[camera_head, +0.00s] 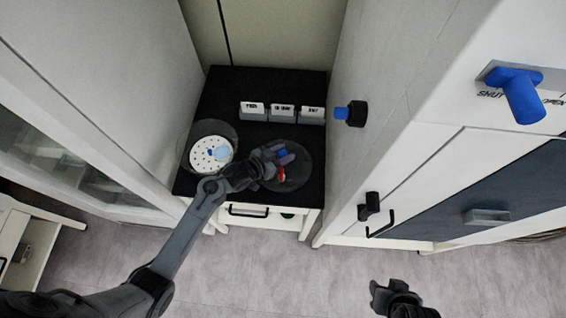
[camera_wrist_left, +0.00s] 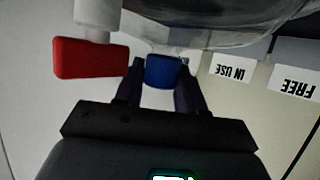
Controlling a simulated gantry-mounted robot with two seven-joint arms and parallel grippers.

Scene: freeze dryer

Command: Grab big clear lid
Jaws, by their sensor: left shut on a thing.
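The big clear lid (camera_head: 298,176) is a see-through round dome at the right front of the black table top. A blue knob (camera_wrist_left: 163,71) and a red handle (camera_wrist_left: 90,58) show beside its clear wall (camera_wrist_left: 225,18) in the left wrist view. My left gripper (camera_head: 277,157) is over the lid, with its fingers shut on the blue knob. The gripper partly covers the lid in the head view. I cannot tell whether the lid is lifted. My right gripper (camera_head: 388,290) is at the bottom, away from the table; its finger state is unclear.
A white perforated disc (camera_head: 197,157) sits in a clear round piece at the table's left. Three labelled grey holders (camera_head: 283,115) stand behind the lid. A tall white cabinet (camera_head: 385,90) with a blue valve handle (camera_head: 520,95) closes off the right side.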

